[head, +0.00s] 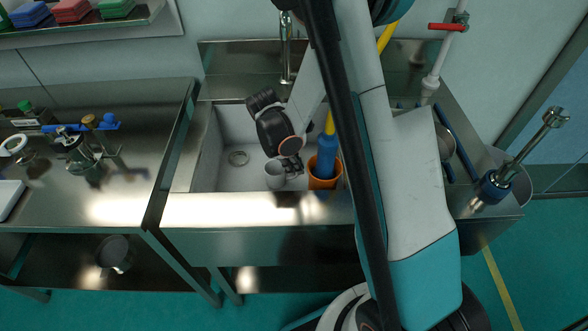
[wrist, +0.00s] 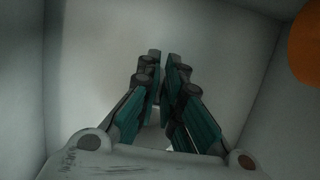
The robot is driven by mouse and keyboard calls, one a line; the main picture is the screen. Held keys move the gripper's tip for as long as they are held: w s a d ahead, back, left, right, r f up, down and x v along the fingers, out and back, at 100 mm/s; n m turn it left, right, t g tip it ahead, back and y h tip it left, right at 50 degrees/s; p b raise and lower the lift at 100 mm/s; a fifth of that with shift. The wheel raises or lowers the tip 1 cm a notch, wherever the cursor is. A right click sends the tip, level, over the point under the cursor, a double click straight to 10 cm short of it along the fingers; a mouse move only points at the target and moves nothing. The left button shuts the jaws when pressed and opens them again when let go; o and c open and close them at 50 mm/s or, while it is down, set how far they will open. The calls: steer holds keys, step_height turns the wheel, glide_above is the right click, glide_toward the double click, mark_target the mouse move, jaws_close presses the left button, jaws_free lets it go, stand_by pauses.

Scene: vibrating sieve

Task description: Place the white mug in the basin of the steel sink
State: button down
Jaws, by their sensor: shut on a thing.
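The white mug (head: 275,175) is inside the basin (head: 210,178) of the steel sink (head: 240,206), near its front wall. It looks upright. My gripper (head: 291,168) reaches down into the basin and is shut on the mug at its right side. In the wrist view my gripper's fingers (wrist: 161,85) are close together, with a pale patch of the mug (wrist: 153,138) showing between and below them. I cannot tell whether the mug's base touches the basin floor.
The tap (head: 286,65) rises behind the basin. The drain (head: 238,158) and the basin's left part are clear. A steel table (head: 120,200) with lab items stands left.

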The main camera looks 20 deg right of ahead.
steer(key=shift+f, duration=0.1)
steer(key=c, duration=1.8)
jaws_free()
steer(key=shift+o, duration=0.2)
steer(key=p+v, duration=0.5)
steer(key=v, duration=0.7)
steer(key=s+r+m+t+y, duration=0.2)
steer(key=s+r+m+t, duration=0.35)
steer(key=r, duration=0.95)
steer(key=s+r+m+t, duration=0.1)
steer(key=s+r+m, duration=0.1)
steer(key=s+m, duration=0.2)
steer(key=s+a+r+m+t+y, duration=0.1)
steer(key=s+r+m+t, duration=0.1)
steer(key=s, duration=0.6)
steer(key=shift+s+a+r+m, duration=0.25)
steer(key=shift+r+m, duration=0.2)
steer(key=shift+m, duration=0.5)
